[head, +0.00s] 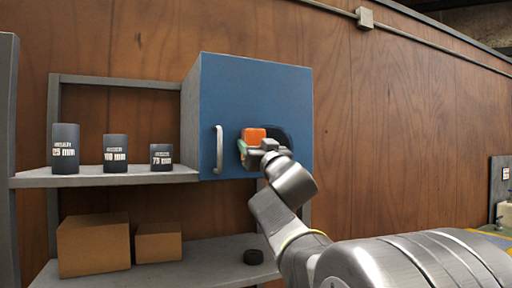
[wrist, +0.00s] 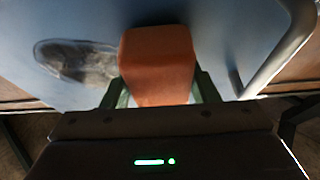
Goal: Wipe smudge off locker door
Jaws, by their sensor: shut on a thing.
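The locker door (head: 255,90) is a blue panel, shut, with a pale vertical handle (head: 219,149) on its left side. My gripper (head: 258,146) is shut on an orange block-like wiper (head: 253,135) and holds it at the door. In the wrist view the orange wiper (wrist: 157,62) sits between the green fingers, against or very near the blue door; I cannot tell if it touches. A dark grey smudge (wrist: 78,62) shows on the door to the left of the wiper. In the head view the smudge (head: 284,136) is partly hidden behind the wiper and gripper.
A grey shelf (head: 110,179) left of the locker holds several dark labelled cylinders (head: 66,148). The door handle (wrist: 285,50) is close to the wiper's right in the wrist view.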

